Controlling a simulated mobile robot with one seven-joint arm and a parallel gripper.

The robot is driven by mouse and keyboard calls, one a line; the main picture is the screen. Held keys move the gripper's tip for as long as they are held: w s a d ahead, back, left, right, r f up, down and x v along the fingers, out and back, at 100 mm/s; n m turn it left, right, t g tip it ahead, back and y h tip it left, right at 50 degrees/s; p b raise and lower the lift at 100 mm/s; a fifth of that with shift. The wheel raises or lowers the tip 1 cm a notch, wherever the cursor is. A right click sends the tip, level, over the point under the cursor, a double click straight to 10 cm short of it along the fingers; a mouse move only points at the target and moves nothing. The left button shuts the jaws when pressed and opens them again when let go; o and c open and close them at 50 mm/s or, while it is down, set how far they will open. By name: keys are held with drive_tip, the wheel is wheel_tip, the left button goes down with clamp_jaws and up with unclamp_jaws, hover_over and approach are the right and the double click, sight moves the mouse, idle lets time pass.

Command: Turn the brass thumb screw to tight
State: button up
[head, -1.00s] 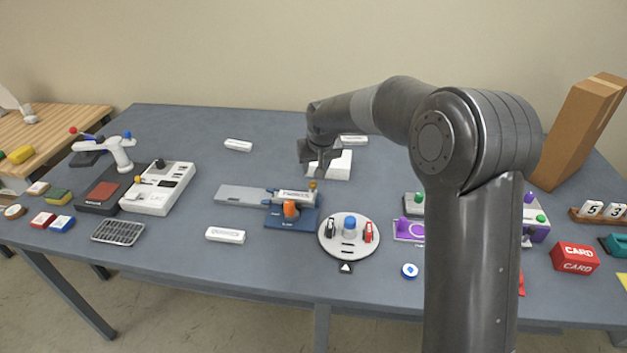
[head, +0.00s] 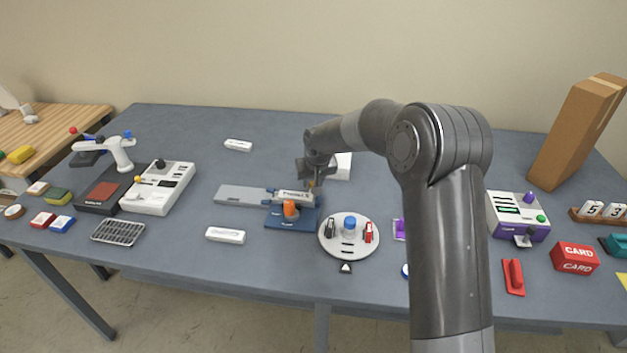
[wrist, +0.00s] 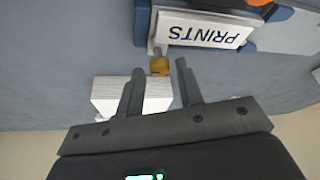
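The brass thumb screw (wrist: 159,66) shows in the wrist view at the edge of the device labelled PRINTS (wrist: 205,30). In the head view that device is a blue base (head: 290,222) with an orange knob (head: 290,208) and a grey plate at its left. My gripper (wrist: 155,77) is open, with one finger on each side of the screw; I cannot tell whether either finger touches it. In the head view my gripper (head: 316,182) is at the device's back right corner and mostly hides the screw.
A white stack (head: 343,166) lies just behind my gripper. A round grey plate (head: 346,246) with a blue knob stands in front and to the right. White labelled blocks (head: 226,235) lie to the left. The table between the device and the left machine (head: 160,190) is mostly clear.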

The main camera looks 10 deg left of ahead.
clamp_jaws()
drive_tip(key=shift+n, duration=0.5)
drive_tip(key=shift+o, duration=1.1)
unclamp_jaws()
drive_tip(key=v, duration=1)
drive_tip(key=shift+d+r, duration=0.3)
drive_tip(key=shift+r, duration=0.05)
drive_tip(key=shift+s, duration=0.1)
